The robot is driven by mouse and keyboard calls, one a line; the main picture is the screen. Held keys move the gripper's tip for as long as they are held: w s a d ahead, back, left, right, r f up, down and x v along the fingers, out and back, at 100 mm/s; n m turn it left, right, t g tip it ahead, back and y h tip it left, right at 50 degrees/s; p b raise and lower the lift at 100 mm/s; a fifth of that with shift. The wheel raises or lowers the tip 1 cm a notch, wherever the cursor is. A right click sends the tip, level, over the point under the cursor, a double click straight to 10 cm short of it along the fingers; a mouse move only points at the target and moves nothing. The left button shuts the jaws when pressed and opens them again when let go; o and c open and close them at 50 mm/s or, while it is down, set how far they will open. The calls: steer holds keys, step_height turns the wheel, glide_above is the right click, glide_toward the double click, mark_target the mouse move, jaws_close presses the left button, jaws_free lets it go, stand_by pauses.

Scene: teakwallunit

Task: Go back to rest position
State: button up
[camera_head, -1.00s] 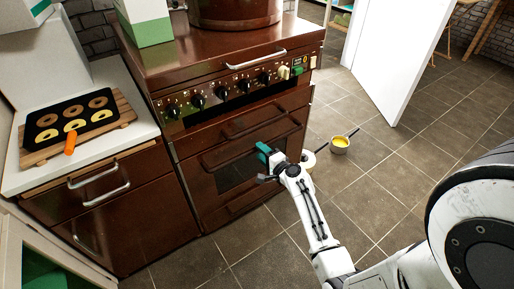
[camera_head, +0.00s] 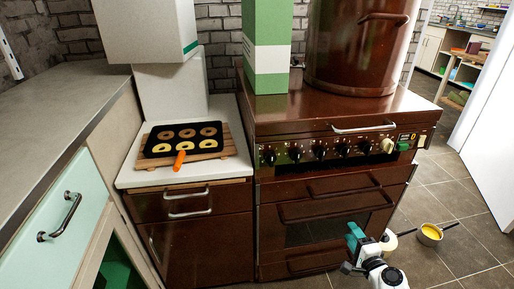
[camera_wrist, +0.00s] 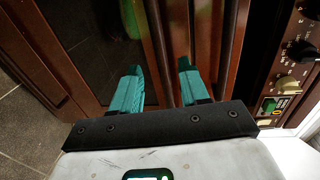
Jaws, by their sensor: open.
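My gripper (camera_head: 354,252) is low in front of the brown oven (camera_head: 325,235), at the bottom of the head view. In the wrist view my gripper (camera_wrist: 160,85) shows two teal fingers spread apart with nothing between them. The oven's front and its brown vertical bars (camera_wrist: 176,45) lie just beyond the fingertips. I cannot tell whether the fingers touch the oven. Only the end of my arm shows in the head view.
A donut tray (camera_head: 183,139) with an orange handle rests on a wooden board on the white counter. A large brown pot (camera_head: 360,50) and a green-white box (camera_head: 268,60) stand on the stove. A saucepan (camera_head: 430,233) sits on the floor to the right. A white door (camera_head: 488,130) stands right.

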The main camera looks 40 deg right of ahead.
steer(key=w+a+f+n+g+y, duration=0.1)
steer(key=w+a+n+y, duration=0.1)
steer(key=a+n+y, duration=0.55)
steer(key=w+a+f+n+g+y, duration=0.1)
steer(key=w+a+n+y, duration=0.2)
steer(key=a, duration=0.8)
steer(key=s+a+n+g, duration=0.6)
steer(key=s+a+n, duration=0.1)
steer(key=a+n, duration=0.25)
steer(key=s+a+r+n+g+h, duration=0.25)
steer(key=s+n+g, duration=0.2)
steer(key=s, duration=0.55)
step_height(320, 180, up, 18)
steer(key=p, duration=1.8)
steer(key=shift+w+d+r+m, duration=0.15)
steer(key=shift+w+d+m, duration=0.1)
steer(key=shift+w+m, duration=0.15)
steer(key=shift+g, duration=0.25)
